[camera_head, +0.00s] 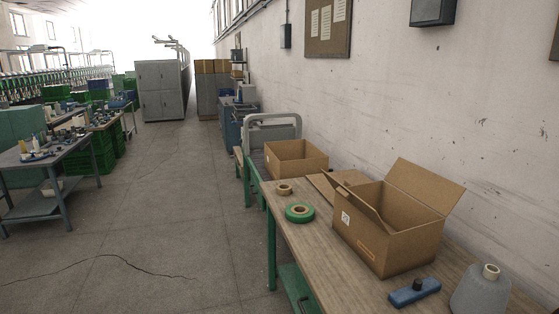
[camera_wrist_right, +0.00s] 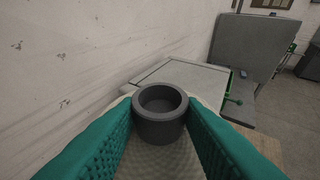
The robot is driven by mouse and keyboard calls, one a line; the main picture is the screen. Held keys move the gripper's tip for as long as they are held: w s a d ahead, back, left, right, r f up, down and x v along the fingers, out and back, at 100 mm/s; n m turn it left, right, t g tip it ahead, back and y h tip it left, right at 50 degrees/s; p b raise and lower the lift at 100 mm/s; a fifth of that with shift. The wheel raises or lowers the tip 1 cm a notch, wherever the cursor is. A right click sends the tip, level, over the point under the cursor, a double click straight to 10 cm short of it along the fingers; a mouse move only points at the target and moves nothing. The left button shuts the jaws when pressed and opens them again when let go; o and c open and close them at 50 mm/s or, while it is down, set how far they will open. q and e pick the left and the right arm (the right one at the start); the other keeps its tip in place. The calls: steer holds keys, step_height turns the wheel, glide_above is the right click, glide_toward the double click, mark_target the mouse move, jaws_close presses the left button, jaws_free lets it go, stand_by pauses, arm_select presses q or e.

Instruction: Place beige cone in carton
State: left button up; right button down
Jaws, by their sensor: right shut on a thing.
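In the right wrist view my right gripper (camera_wrist_right: 160,130) is shut on the beige cone (camera_wrist_right: 150,162). The cone's dark grey tube end (camera_wrist_right: 160,113) points up between the two green fingers, and most of its body is hidden below. In the head view an open carton (camera_head: 392,243) with raised flaps stands on the wooden bench. A second open carton (camera_head: 297,160) stands farther back. What the cartons hold cannot be seen. Neither gripper shows in the head view.
On the bench (camera_head: 325,258) lie a green tape roll (camera_head: 300,214), a beige tape roll (camera_head: 284,189) and a blue tool (camera_head: 414,293). A grey cone (camera_head: 480,292) stands at the front right. The wall (camera_head: 400,105) runs close behind.

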steer(key=shift+w+a+r+n+t+h, duration=0.15)
steer(key=shift+w+a+n+t+h, duration=0.05)
steer(key=shift+w+a, duration=0.35)
steer(key=shift+w+a+r+n+t+h, duration=0.15)
steer(key=shift+w+a+n+t+h, duration=0.05)
steer(key=shift+w+a, duration=0.3)
steer(key=w+a+f+n+t+h, duration=0.1)
steer(key=w+a+f+n+t, duration=0.3)
steer(key=a, duration=0.3)
steer(key=w+a+f+n+t+h, duration=0.1)
steer(key=w+a+f+n+t, duration=0.2)
steer(key=w+a, duration=0.25)
steer(key=w+a+f+n+t, duration=0.3)
steer(key=w+a+t, duration=0.1)
steer(key=a, duration=0.3)
steer(key=s+a+f+n+t+y+b, duration=0.1)
steer(key=a+f+n+t+y, duration=0.1)
steer(key=a+f, duration=0.6)
steer(key=s+a+f+n+t+y+b, duration=0.2)
steer(key=a+f+n+t, duration=0.2)
steer(key=a+f, duration=0.4)
steer(key=s+a+f+n+t+y+b, duration=0.1)
steer(key=a+f, duration=0.7)
steer(key=a, duration=0.8)
steer(key=s+n+t+y, duration=0.1)
steer(key=n+t, duration=0.1)
steer(key=shift+a+n+b, duration=0.3)
steer(key=shift+a, duration=0.1)
steer(key=shift+d, duration=0.1)
